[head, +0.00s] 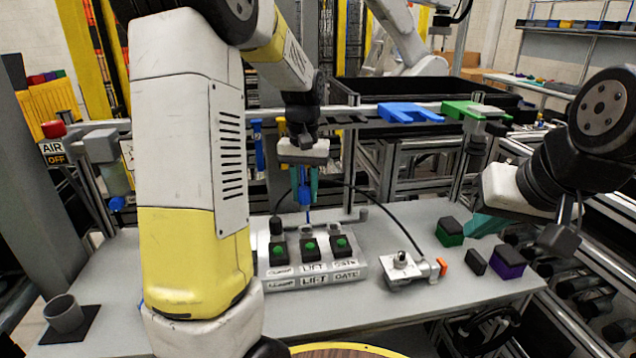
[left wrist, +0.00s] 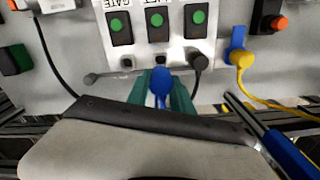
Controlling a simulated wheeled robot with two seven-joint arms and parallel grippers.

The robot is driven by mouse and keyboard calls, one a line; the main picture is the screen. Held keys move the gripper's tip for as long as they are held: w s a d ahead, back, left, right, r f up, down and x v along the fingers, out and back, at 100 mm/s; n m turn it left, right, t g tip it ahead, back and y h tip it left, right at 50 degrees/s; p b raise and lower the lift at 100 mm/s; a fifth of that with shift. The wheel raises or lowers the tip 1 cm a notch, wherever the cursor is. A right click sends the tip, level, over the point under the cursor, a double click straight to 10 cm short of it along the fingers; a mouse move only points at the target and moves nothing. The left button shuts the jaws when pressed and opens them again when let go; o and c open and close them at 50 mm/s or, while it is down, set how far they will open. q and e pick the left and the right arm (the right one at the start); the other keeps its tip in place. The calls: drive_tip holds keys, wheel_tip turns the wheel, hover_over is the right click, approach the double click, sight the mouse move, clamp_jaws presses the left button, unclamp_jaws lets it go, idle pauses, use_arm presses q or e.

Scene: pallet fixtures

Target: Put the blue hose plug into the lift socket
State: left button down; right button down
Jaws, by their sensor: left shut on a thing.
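The lift socket (left wrist: 160,62) is the middle of the sockets along the edge of a pale panel block (head: 315,268). The block carries green buttons and LIFT and GATE labels. My left gripper (head: 304,190) is over the block's back edge, its green fingers shut on the blue hose plug (left wrist: 161,84). In the left wrist view the plug points at the middle socket and sits very close to it. I cannot tell whether they touch. A black plug (left wrist: 200,62) is in the neighbouring socket. My right gripper (head: 487,226) is at the right; its jaws are not clear.
A metal fixture (head: 402,268) with an orange end stands right of the block. Green, black and purple blocks (head: 508,262) lie on the table's right. A grey cup (head: 64,313) is at front left. A yellow plug (left wrist: 241,59) with its hose is beside the panel in the wrist view.

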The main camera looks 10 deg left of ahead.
sight(306, 208)
use_arm(q)
drive_tip(key=shift+f, duration=2.55)
drive_tip(key=shift+f, duration=1.4)
drive_tip(key=c, duration=1)
unclamp_jaws()
drive_tip(key=shift+c, duration=0.2)
drive_tip(key=shift+r, duration=3.9)
